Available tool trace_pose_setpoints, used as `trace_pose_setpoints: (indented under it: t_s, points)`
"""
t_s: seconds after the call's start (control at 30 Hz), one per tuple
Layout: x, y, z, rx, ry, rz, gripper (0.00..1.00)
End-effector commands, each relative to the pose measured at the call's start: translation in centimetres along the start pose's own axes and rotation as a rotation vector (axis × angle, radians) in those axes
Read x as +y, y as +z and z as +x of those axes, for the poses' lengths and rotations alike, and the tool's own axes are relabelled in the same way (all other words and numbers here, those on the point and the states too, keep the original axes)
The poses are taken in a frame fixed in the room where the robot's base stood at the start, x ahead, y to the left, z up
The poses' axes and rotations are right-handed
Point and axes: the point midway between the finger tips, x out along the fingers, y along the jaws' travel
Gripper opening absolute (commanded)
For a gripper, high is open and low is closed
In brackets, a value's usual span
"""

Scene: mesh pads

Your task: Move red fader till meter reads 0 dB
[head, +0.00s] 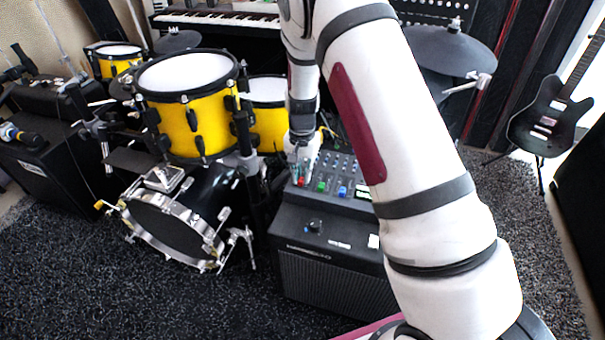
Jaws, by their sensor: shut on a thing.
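A small dark mixer (333,203) sits on top of a black amplifier cabinet, with colored faders along its front. The red fader (301,182) is at the left end of the row, and a green fader (321,186) and a blue fader (342,191) stand to its right. My gripper (301,175) points down at the mixer's left side and is shut on the red fader; its fingertips are small in this view. A lit display (363,191) shows at the mixer's right edge, partly hidden by my arm. Its reading is too small to make out.
A yellow drum kit (192,130) stands close at the left of the amplifier cabinet (330,277). A keyboard (222,19) is behind, and a dark guitar (545,120) on a stand is at the right. Dark carpet (120,300) is clear at the front left.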

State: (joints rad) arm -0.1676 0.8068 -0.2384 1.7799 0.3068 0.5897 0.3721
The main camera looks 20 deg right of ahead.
Motion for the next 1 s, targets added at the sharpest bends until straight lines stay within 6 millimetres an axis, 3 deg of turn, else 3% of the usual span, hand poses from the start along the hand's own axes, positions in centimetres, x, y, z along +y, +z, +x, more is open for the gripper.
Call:
trace_pose_setpoints:
  t_s: [0.2,0.47,0.5,0.57,0.6,1.0]
  points:
    - [0.2,-2.5,0.0,-0.001,0.002,0.001,0.0]
    - [0.2,-2.7,0.1,-0.003,0.003,0.0,0.0]
    - [0.2,-2.7,0.1,-0.003,0.003,-0.001,0.18]
    - [0.2,-2.7,0.1,-0.003,0.003,0.0,0.32]
    - [0.2,-2.7,0.1,-0.003,0.003,0.0,0.34]
    - [0.1,-2.7,-0.8,0.001,0.0,-0.001,0.34]
